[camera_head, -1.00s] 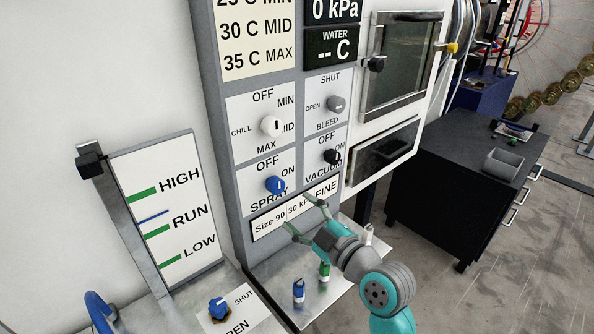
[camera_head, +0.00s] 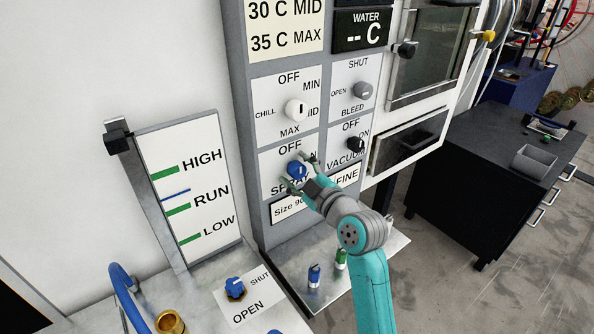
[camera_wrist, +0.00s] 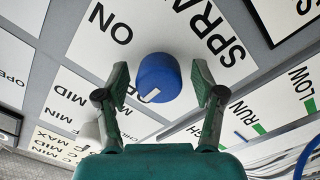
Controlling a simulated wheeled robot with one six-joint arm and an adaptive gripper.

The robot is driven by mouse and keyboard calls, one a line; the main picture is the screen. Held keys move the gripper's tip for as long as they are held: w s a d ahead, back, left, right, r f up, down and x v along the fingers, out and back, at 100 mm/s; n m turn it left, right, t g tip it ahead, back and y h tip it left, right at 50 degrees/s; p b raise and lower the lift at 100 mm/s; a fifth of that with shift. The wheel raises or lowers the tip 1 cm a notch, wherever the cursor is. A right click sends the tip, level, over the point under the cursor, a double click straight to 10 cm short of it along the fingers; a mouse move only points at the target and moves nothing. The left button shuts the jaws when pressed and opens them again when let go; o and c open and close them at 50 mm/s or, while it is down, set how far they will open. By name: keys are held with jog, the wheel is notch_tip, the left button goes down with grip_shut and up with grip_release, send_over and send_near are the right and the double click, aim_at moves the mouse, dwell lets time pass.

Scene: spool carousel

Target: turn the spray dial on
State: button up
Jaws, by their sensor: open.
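The blue spray dial (camera_head: 297,169) sits on its white panel, with OFF above it, SPRAY below and ON partly covered at its right. Its white mark points up toward OFF in the head view. My gripper (camera_head: 301,172) is open, with its fingers on either side of the dial. In the wrist view the blue dial (camera_wrist: 158,77) lies between the two open fingertips of my gripper (camera_wrist: 160,80), with a visible gap on each side.
The white chill dial (camera_head: 295,109) is above, the grey bleed dial (camera_head: 362,91) at upper right, and the black vacuum dial (camera_head: 355,145) close at right.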

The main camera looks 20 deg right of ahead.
jog(key=c, duration=1.1)
jog(key=shift+c, duration=0.2)
jog(key=shift+m, duration=0.3)
jog(key=m, duration=0.8)
jog(key=shift+d+r+m, duration=0.1)
jog(key=shift+m, duration=0.3)
jog(key=m, duration=0.4)
jog(key=shift+g, duration=0.3)
jog(key=shift+d+m, duration=0.1)
jog(key=shift+m, duration=1.9)
